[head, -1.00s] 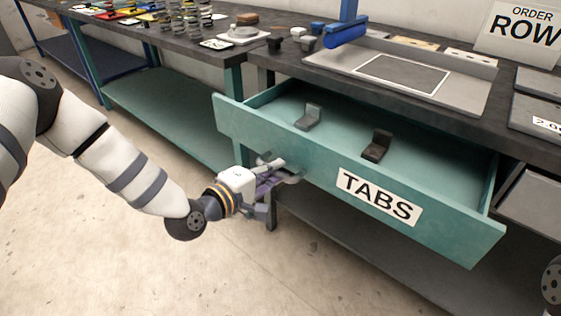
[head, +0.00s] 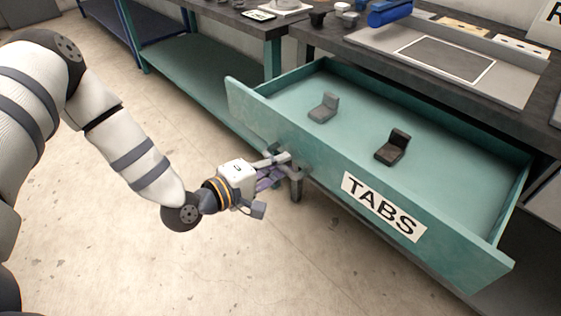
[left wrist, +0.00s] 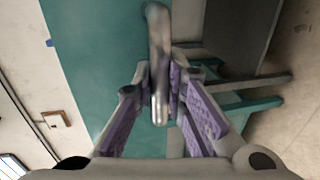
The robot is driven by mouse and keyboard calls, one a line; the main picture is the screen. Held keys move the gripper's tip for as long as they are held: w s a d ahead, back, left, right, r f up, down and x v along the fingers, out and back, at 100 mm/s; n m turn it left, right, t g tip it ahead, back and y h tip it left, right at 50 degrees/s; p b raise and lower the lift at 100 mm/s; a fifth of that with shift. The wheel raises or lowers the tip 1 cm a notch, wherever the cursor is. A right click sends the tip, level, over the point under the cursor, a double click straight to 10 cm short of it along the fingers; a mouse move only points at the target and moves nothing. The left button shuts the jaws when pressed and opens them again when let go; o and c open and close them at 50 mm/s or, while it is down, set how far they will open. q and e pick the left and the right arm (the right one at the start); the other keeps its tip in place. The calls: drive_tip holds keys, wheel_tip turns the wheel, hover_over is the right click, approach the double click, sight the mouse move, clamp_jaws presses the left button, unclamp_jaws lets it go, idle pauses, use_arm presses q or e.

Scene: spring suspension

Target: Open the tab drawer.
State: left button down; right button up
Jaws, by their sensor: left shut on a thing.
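The teal tab drawer (head: 290,133), labelled TABS (head: 383,206), stands pulled out from under the workbench in the head view. Inside it lie a grey L-shaped tab (head: 323,108) and a dark L-shaped tab (head: 393,148), apart from each other. My left gripper (head: 275,167) is at the drawer's front, left of the label. In the left wrist view its purple-padded fingers (left wrist: 161,100) are shut on the metal drawer handle (left wrist: 159,50). The handle is partly hidden by the fingers in the head view. My right gripper does not show.
The dark bench top (head: 480,105) above the drawer carries a grey plate (head: 445,60) and a blue object (head: 390,12). A second teal bench (head: 200,70) with a lower shelf stands to the left. The concrete floor before the drawer is clear.

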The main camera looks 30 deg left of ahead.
use_arm(q)
drive_tip(key=c, duration=1.6)
unclamp_jaws()
drive_tip(key=v, duration=1.2)
drive_tip(key=s+d+f+m+g+p, duration=0.1)
drive_tip(key=s+d+f+m+g, duration=0.35)
drive_tip(key=s+f+g, duration=0.35)
drive_tip(key=s+f+m+g+y+p, duration=0.1)
drive_tip(key=s+f+m+g+y, duration=0.1)
drive_tip(key=s, duration=0.8)
drive_tip(key=s+a+f+m+g+y+p, duration=0.1)
drive_tip(key=s+f+m+g+y, duration=0.2)
drive_tip(key=s, duration=0.8)
wheel_tip(320, 180, down, 2)
drive_tip(key=m+g, duration=0.4)
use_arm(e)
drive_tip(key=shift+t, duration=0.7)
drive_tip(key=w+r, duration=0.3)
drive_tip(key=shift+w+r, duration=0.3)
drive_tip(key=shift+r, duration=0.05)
